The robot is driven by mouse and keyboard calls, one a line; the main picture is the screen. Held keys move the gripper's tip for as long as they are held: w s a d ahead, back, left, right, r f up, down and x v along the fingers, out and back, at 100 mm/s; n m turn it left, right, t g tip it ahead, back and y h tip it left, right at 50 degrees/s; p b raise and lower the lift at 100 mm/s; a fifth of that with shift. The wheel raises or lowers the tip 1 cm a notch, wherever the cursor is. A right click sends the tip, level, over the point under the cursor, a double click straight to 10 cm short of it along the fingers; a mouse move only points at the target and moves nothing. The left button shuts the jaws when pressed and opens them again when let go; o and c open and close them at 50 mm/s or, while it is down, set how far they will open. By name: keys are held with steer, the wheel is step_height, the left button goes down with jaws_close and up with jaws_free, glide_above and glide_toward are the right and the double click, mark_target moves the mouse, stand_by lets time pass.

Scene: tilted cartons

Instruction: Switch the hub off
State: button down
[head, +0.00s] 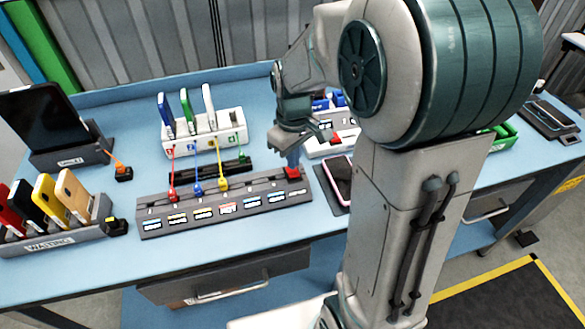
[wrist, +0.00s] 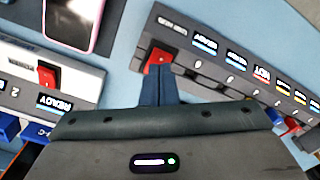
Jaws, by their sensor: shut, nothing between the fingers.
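The long grey hub (head: 215,207) lies on the blue bench, with a row of labels and several coloured plugs along it. Its red rocker switch (head: 292,173) is at the right end; it also shows in the wrist view (wrist: 157,57). My gripper (head: 293,158) is shut and empty, pointing down at this switch. In the wrist view the joined fingertips (wrist: 158,70) overlap the near edge of the switch. I cannot tell whether they touch it. The switch's tilt is not clear.
A white unit (head: 330,146) with its own red switch (wrist: 47,73) stands close by. A pink-edged phone (head: 341,178) lies right of the hub. A white charging stand (head: 203,140) with phones is behind it, and a phone rack (head: 60,235) is at left.

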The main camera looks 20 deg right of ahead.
mark_target(293, 173)
steer(key=shift+f+b, duration=0.95)
steer(key=shift+f, duration=0.25)
stand_by(0.6)
steer(key=shift+r, duration=0.15)
step_height(293, 173, up, 7)
steer(key=p, duration=0.5)
steer(key=shift+p, duration=0.3)
steer(key=s+r+m+t, duration=0.1)
steer(key=s+r+m, duration=0.1)
steer(key=s, duration=0.5)
steer(key=s+r+m+t, duration=0.2)
steer(key=s+r+m, duration=0.1)
steer(key=s, duration=0.4)
steer(key=shift+s+r+m, duration=0.25)
steer(key=shift+r+m, duration=0.05)
steer(key=shift+m, duration=0.2)
steer(key=shift+d, duration=0.15)
